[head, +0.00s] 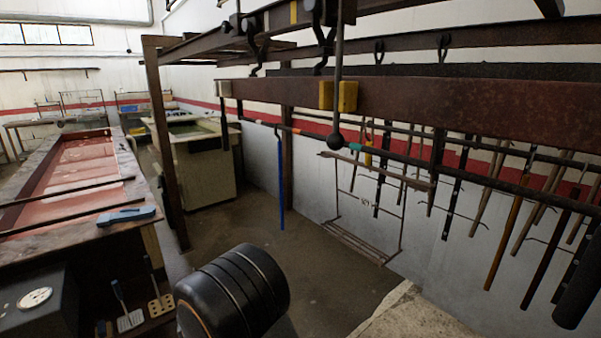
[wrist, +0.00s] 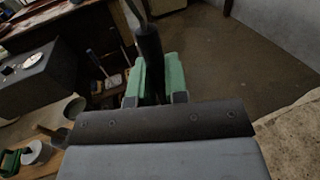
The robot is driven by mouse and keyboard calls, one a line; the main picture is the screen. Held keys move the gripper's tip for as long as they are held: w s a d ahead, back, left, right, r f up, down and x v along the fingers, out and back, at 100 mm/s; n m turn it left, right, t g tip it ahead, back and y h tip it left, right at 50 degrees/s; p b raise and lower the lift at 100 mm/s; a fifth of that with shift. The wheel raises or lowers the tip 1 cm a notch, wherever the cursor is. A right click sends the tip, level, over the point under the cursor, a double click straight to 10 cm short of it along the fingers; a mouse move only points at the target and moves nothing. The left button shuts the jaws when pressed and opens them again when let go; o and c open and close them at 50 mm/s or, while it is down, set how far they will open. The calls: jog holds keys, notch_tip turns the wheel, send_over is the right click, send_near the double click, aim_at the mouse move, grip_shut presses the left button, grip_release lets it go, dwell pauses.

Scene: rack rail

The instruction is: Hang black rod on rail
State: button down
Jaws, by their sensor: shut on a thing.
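My gripper (wrist: 160,85) shows in the wrist view, its green fingers shut on the black rod (wrist: 150,48). The rod stands out beyond the fingers toward the top of the picture; its lower part is hidden between them. I cannot make out the gripper or the held rod in the head view. The rail (head: 357,149) is a long dark bar with orange and teal bands, running along the wall from the middle to the right in the head view. A blue rod (head: 281,185) hangs at its left part, and several dark and brown rods hang further right.
A rusty beam (head: 450,100) with a yellow block (head: 338,96) crosses above and in front of the rail. A post (head: 168,150) stands left. A workbench (head: 75,190) with a blue tool (head: 126,216) fills the left side. Open floor (head: 325,265) lies between bench and wall.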

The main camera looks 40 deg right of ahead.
jog(key=s+d+r+m+g+h+p, duration=0.2)
jog(key=d+r+m+g+h+p, duration=0.5)
jog(key=d+r, duration=1)
jog(key=s+d+r+m+g+h+p, duration=0.1)
jog(key=s+d+r+m+g+h, duration=0.1)
jog(key=s+d+r+m+g, duration=0.4)
jog(key=s+d+r+m+g+h+p, duration=0.1)
jog(key=s+d+r+g+h, duration=0.15)
jog(key=r+g, duration=0.45)
jog(key=s+d+t+b, duration=0.1)
jog(key=d+t, duration=0.1)
jog(key=d, duration=0.6)
jog(key=shift+s+b, duration=0.15)
jog(key=shift+b, duration=0.2)
